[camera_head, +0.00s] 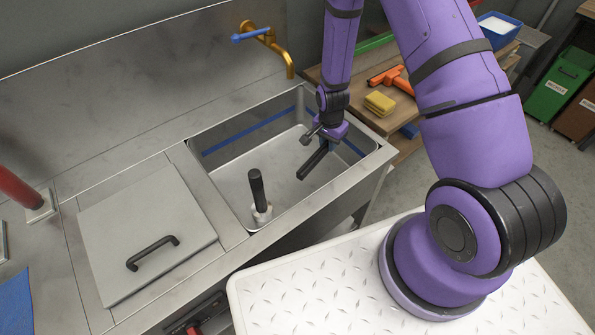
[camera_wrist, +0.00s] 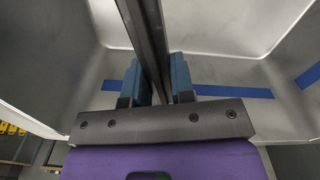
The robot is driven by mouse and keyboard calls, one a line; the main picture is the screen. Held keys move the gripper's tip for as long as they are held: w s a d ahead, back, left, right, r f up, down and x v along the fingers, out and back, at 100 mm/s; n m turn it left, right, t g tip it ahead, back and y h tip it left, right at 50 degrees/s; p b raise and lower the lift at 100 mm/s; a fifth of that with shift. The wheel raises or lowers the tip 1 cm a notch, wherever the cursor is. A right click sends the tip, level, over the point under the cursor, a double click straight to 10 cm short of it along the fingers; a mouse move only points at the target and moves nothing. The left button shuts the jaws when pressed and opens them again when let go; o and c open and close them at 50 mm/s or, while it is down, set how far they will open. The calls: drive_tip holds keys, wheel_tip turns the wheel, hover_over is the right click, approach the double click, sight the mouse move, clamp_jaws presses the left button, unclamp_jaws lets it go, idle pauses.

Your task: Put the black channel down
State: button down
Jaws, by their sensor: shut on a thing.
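The black channel (camera_head: 313,162) is a dark straight bar held at a tilt over the sink basin in the head view. My gripper (camera_head: 327,142) is shut on it at its upper end. In the wrist view the black channel (camera_wrist: 146,40) runs between the two blue finger pads of my gripper (camera_wrist: 160,80) and out past the top edge. The steel sink (camera_head: 225,170) has a blue line along its inner walls. From these views I cannot tell whether the channel's lower end touches the basin.
A black-handled upright plug (camera_head: 258,190) stands in the sink's front left. A brass tap (camera_head: 270,40) with a blue lever is behind. A lid with a black handle (camera_head: 150,245) lies left. A yellow sponge (camera_head: 379,103) and an orange tool (camera_head: 390,77) lie on the wooden shelf at right.

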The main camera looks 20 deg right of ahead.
sight(326, 179)
drive_tip(key=shift+s+a+f+m, duration=0.1)
drive_tip(key=shift+s+f+m, duration=0.4)
drive_tip(key=shift+f, duration=1.7)
drive_tip(key=shift+s+a+f+m, duration=0.1)
drive_tip(key=shift+s+f+m, duration=0.4)
drive_tip(key=shift+f, duration=1.65)
drive_tip(key=shift+s+a+f+m, duration=0.1)
drive_tip(key=shift+s+f+m, duration=0.35)
drive_tip(key=shift+f, duration=1.75)
drive_tip(key=shift+f, duration=0.1)
drive_tip(key=c, duration=1)
unclamp_jaws()
